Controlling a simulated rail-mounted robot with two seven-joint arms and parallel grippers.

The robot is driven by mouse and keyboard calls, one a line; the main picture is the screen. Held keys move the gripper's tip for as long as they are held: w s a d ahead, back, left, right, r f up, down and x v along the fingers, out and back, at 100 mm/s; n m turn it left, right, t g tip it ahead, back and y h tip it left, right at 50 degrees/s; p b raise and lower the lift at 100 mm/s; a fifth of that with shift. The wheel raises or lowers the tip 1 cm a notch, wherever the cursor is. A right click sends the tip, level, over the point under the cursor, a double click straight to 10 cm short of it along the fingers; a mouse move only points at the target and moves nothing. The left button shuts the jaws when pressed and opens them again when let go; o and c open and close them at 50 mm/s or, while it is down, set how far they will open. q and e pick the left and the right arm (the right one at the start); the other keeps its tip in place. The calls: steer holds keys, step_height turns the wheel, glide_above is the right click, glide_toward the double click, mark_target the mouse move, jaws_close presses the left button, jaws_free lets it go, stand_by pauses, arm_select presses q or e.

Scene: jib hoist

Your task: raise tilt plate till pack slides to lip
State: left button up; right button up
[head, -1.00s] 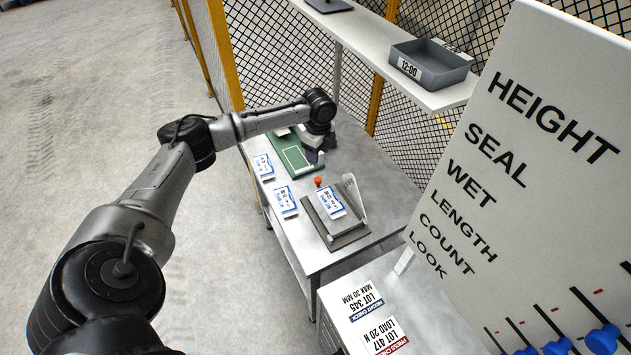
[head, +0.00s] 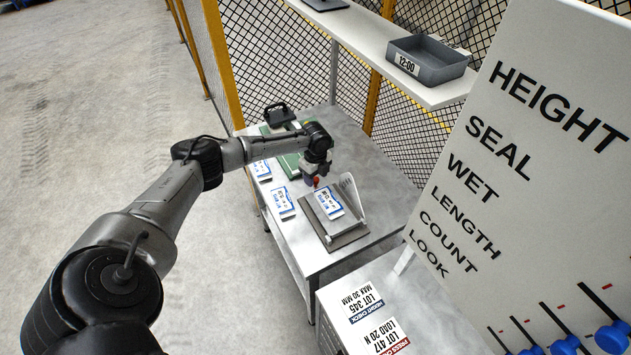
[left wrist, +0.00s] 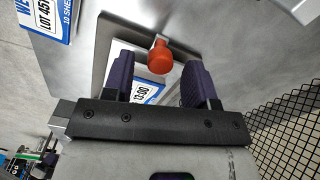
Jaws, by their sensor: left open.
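The tilt plate (head: 343,223) is a grey plate on a darker base on the table. A white and blue pack (head: 329,203) lies on it, and a pale upright piece (head: 351,192) stands at its right side. An orange-red knob (head: 316,182) is at the plate's far edge. My left gripper (head: 311,179) is at this knob. In the left wrist view the knob (left wrist: 159,57) shows between the two open purple fingers (left wrist: 157,82), with part of a pack (left wrist: 149,90) behind them. I cannot tell whether the fingers touch the knob. My right gripper is out of view.
Two more packs (head: 282,203) (head: 262,170) lie on the table's left side. A green board (head: 291,165) and a black device (head: 279,115) are at the back. A shelf with a grey bin (head: 430,65) overhangs the right, and a big lettered panel (head: 480,170) stands nearer.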

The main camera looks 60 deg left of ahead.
arm_select(q)
steer(key=shift+f, duration=1.15)
steer(key=shift+c, duration=0.3)
jaws_close()
